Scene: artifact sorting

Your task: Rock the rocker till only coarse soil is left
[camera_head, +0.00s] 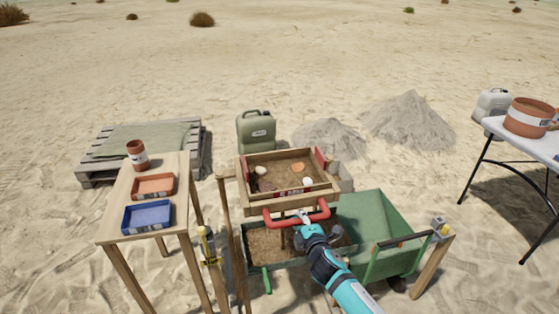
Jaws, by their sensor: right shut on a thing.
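The rocker (244,168) is a wooden sieve box on a wooden frame in the middle of the head view. Brown soil (279,173) lies in it, with a few pale pieces and an orange piece (298,167) on top. A red handle (275,221) sticks out from its near side. My right gripper (303,219) is shut on this handle, its arm reaching up from the lower right. The fingertips are small and partly hidden by the gripper body. Brown soil (265,245) also lies in the container below the rocker. My left gripper is not in view.
A green cart (370,220) stands right of and below the rocker. A wooden table (122,217) at left holds an orange tray (153,186), a blue tray (147,217) and a brown jar (138,155). A white table (535,142) stands at far right. Open sand lies beyond.

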